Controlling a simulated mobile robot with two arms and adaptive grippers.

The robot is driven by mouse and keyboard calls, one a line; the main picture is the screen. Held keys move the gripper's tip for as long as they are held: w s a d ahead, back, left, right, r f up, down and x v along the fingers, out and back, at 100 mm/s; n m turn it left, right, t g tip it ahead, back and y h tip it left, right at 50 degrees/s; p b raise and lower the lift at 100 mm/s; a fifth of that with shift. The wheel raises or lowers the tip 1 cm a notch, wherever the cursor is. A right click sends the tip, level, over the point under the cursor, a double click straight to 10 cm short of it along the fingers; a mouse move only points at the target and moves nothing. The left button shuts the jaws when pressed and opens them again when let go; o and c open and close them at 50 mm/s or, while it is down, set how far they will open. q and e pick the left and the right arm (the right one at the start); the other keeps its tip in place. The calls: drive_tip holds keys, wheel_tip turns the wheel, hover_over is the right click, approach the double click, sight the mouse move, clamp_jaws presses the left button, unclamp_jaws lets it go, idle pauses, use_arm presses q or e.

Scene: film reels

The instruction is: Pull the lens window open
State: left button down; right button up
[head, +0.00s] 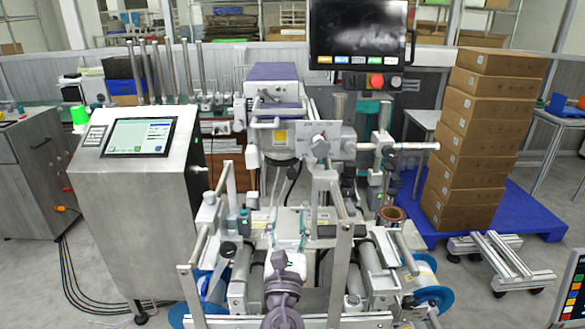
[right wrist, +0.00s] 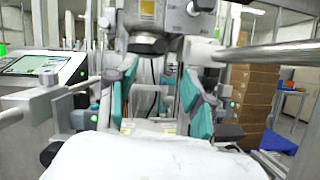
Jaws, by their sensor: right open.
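The reel machine (head: 270,100) stands in front of me. A dark round lens-like part (right wrist: 148,44) sits under its head, high in the right wrist view. I cannot clearly make out which part is the lens window. My right gripper (head: 287,232) reaches in from the bottom middle of the head view, over the machine's roller bed. In the right wrist view its teal-padded fingers (right wrist: 158,100) are spread apart, with nothing seen between them. The fingers point at the machine, below the lens-like part, and appear apart from it. My left gripper is not in view.
A touch-screen cabinet (head: 140,135) stands at the left. A monitor with a red button (head: 357,35) hangs above. Metal rollers and posts (head: 335,240) crowd both sides of the gripper. Stacked cartons (head: 480,140) stand on a blue pallet (head: 535,210) at the right.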

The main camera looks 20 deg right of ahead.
sight(292, 177)
drive_tip(key=p+x, duration=0.2)
drive_tip(key=x, duration=0.6)
drive_tip(key=shift+w+d+r, duration=0.1)
drive_tip(key=shift+w+r, duration=0.15)
drive_tip(key=shift+w, duration=0.1)
drive_tip(key=x, duration=0.3)
drive_tip(key=shift+w, duration=0.1)
drive_tip(key=shift+w+d, duration=0.15)
drive_tip(key=shift+w, duration=0.15)
drive_tip(key=shift+c, duration=0.4)
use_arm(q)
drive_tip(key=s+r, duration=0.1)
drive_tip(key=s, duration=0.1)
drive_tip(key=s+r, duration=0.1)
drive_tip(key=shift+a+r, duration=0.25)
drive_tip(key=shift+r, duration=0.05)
use_arm(e)
clamp_jaws()
